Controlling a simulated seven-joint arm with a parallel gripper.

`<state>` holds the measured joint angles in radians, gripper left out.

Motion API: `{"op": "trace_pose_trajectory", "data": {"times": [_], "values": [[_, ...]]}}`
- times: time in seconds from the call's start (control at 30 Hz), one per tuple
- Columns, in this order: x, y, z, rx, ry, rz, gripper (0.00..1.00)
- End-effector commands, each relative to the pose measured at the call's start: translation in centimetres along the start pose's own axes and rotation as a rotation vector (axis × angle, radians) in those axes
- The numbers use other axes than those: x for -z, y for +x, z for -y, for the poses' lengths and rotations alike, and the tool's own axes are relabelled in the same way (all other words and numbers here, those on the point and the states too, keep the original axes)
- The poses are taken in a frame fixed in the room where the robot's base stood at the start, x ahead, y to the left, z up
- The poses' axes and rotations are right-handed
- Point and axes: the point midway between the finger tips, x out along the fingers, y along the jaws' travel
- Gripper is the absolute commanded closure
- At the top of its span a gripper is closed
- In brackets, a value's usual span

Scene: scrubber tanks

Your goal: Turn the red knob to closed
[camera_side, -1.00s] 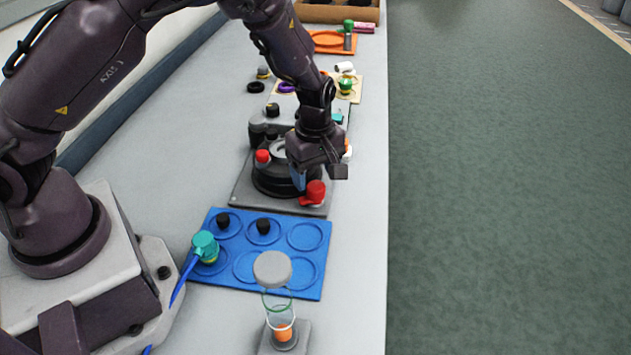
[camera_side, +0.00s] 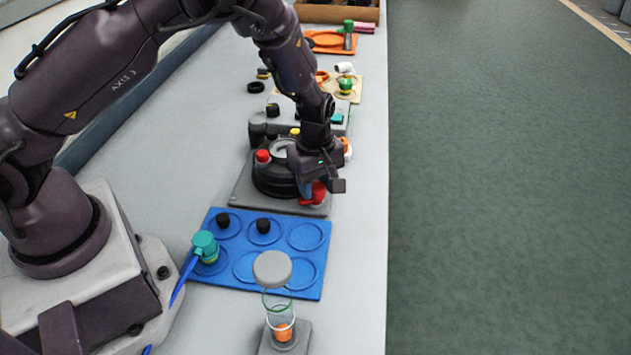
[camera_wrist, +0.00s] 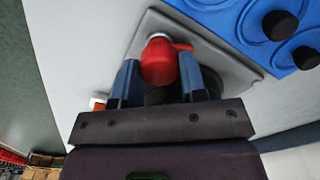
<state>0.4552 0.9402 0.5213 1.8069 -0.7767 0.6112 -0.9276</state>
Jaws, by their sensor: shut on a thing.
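The red knob (camera_side: 319,194) is at the front right corner of the grey base plate (camera_side: 250,203), beside the round black unit. The dark arm end partly hides it in the side view. In the wrist view the red knob (camera_wrist: 160,62) sits between the two blue fingers, its lever part pointing right. My gripper (camera_side: 308,188) is down at the knob and shut on it; the fingers of my gripper (camera_wrist: 160,80) stand on both sides of it. A second, smaller red cap (camera_side: 262,157) is on the left of the black unit (camera_side: 272,184).
A blue tray (camera_side: 277,224) with round recesses, black knobs and a teal-capped piece lies in front of the plate. A glass tube with a grey cap (camera_side: 272,268) stands nearer. Other small parts lie farther back. The bench's right edge is close to the knob.

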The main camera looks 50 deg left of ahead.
Motion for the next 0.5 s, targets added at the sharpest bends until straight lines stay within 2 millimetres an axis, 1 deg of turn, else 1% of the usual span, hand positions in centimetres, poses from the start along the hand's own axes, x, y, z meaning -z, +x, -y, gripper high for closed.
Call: {"op": "trace_pose_trajectory", "data": {"times": [0.27, 0.5], "values": [[-0.02, -0.09, -0.06, -0.002, 0.109, 0.002, 0.85], [-0.04, -0.09, -0.08, -0.001, 0.294, 0.002, 0.85]]}}
